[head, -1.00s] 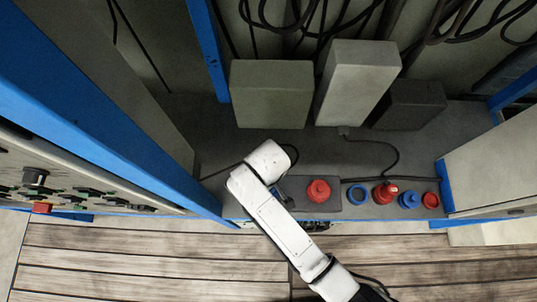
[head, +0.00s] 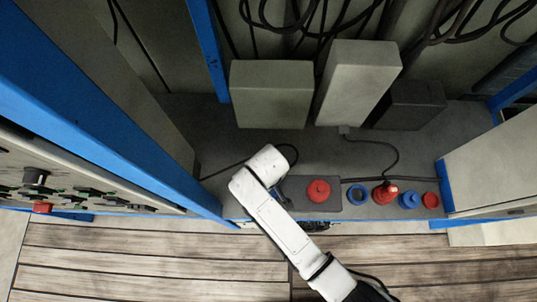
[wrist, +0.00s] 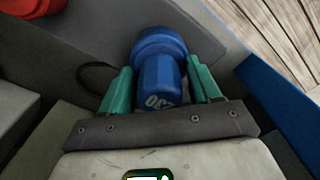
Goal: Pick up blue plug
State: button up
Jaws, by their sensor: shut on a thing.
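A blue plug (wrist: 158,82), a faceted cylinder with a wider collar and white markings, sits between the two green fingers of my gripper (wrist: 158,68) in the wrist view. The fingers are shut on its sides. In the head view my white arm hides the gripper and the plug. I cannot tell whether the plug is clear of the surface beneath it.
A dark box with a red button (head: 318,190) stands just right of my arm. Further right are a blue ring (head: 358,194), a red plug (head: 385,192), a blue fitting (head: 409,200) and a red ring (head: 430,200). Blue posts flank the shelf; cables lie on it.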

jog(key=c, duration=0.3)
jog(key=shift+r, duration=0.1)
jog(key=shift+c, duration=0.2)
